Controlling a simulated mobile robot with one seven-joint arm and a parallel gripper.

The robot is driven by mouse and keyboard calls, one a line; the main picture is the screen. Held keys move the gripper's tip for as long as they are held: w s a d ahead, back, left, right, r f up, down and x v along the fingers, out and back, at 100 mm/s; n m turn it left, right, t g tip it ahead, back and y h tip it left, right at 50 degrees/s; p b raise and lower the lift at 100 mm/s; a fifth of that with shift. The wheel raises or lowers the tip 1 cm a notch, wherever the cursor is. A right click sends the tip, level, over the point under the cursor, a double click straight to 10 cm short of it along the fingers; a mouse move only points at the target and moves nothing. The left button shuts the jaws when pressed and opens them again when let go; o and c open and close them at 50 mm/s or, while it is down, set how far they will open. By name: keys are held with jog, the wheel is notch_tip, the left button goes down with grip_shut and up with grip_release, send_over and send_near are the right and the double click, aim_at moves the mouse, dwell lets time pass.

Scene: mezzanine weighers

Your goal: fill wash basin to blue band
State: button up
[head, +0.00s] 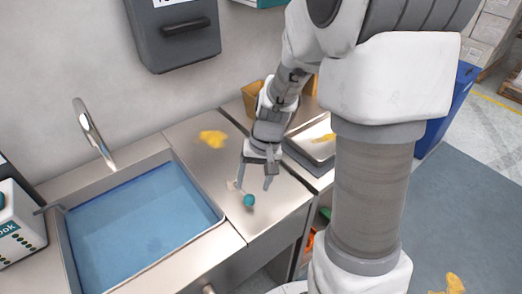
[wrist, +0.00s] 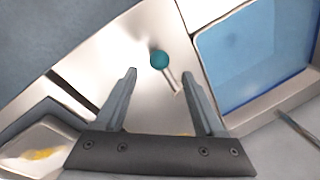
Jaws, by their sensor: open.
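The wash basin (head: 215,205) is set in the counter at left in the head view and holds blue water (head: 140,220). A darker blue band (head: 120,187) runs along its inner wall near the water's edge. The curved tap (head: 92,130) stands behind it, with no stream visible. A teal ball knob (head: 249,200) on a thin metal rod is on the steel counter right of the basin. It shows in the wrist view (wrist: 159,60) just beyond the gap between my fingertips. My gripper (head: 255,183) is open and empty above the counter, pointing down near the knob.
Yellow smears lie on the counter (head: 212,139) and on the weigher tray (head: 318,140) at right. A grey dispenser (head: 175,30) hangs on the wall. A white box (head: 15,225) and a grey lever (head: 50,208) are left of the basin.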

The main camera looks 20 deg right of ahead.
notch_tip(320, 180, up, 11)
jog(key=d, duration=0.2)
jog(key=shift+s+p, duration=0.35)
jog(key=shift+p, duration=0.1)
jog(key=s+a+r+n+t+h, duration=0.2)
jog(key=s+r+t, duration=0.3)
jog(key=s+r, duration=0.4)
jog(key=s+a+n, duration=0.1)
jog(key=s, duration=0.3)
jog(key=shift+a, duration=0.1)
jog(key=shift+c, duration=0.3)
dwell(0.8)
jog(key=shift+c, duration=1.3)
jog(key=shift+s+a, duration=0.1)
